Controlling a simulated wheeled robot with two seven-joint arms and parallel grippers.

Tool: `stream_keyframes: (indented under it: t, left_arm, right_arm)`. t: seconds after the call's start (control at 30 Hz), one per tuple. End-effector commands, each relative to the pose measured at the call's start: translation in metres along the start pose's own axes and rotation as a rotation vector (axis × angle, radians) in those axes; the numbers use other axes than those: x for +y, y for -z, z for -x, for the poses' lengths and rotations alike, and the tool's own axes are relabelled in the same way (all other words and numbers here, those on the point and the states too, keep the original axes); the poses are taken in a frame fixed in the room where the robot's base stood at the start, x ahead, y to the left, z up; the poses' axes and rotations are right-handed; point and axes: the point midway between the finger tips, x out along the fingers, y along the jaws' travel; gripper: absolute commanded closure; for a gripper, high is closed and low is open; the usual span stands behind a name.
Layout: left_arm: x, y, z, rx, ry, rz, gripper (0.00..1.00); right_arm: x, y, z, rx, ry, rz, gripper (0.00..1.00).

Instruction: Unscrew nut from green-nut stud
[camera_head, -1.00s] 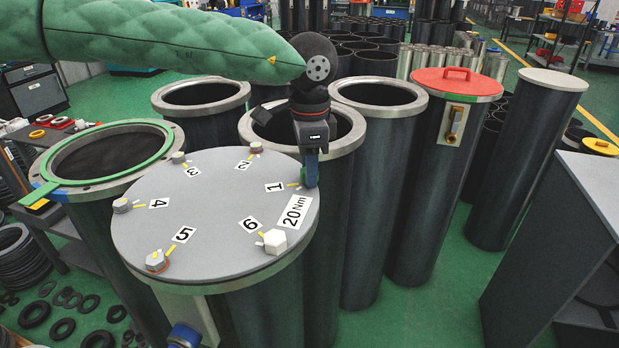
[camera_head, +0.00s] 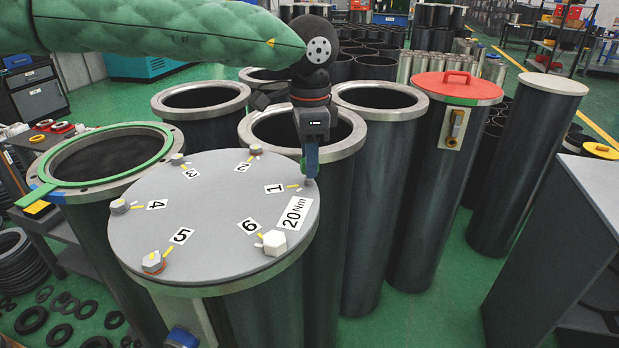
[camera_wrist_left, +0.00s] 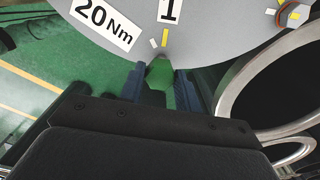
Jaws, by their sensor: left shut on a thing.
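The round grey lid (camera_head: 215,225) carries labels 1 to 6 and a "20 Nm" label. My left gripper (camera_head: 311,168) comes down at the lid's right edge beside label 1. In the left wrist view its blue fingers (camera_wrist_left: 158,84) are shut on a green nut (camera_wrist_left: 159,73) at the lid's rim, near a yellow mark. A small grey stub (camera_head: 309,182) shows just below the fingertips in the head view. The nut is hidden there, and I cannot tell whether it still touches its stud. My right gripper is not in view.
Open dark cylinders (camera_head: 300,135) stand close behind my gripper. A red-lidded cylinder (camera_head: 458,90) and a grey cabinet (camera_head: 570,240) are at right.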

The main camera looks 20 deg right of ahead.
Motion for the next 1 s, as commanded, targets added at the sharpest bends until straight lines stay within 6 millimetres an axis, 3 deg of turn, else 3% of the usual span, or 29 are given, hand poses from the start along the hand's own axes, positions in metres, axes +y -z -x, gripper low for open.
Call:
stream_keyframes:
  t: [0.6, 1.0]
  left_arm:
    - [0.000, 0.000, 0.029, 0.000, 0.001, 0.000, 0.90]
    - [-0.001, -0.002, 0.031, 0.000, 0.001, 0.004, 0.90]
  right_arm:
    - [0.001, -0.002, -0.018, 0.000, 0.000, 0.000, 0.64]
    - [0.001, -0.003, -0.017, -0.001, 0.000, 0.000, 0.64]
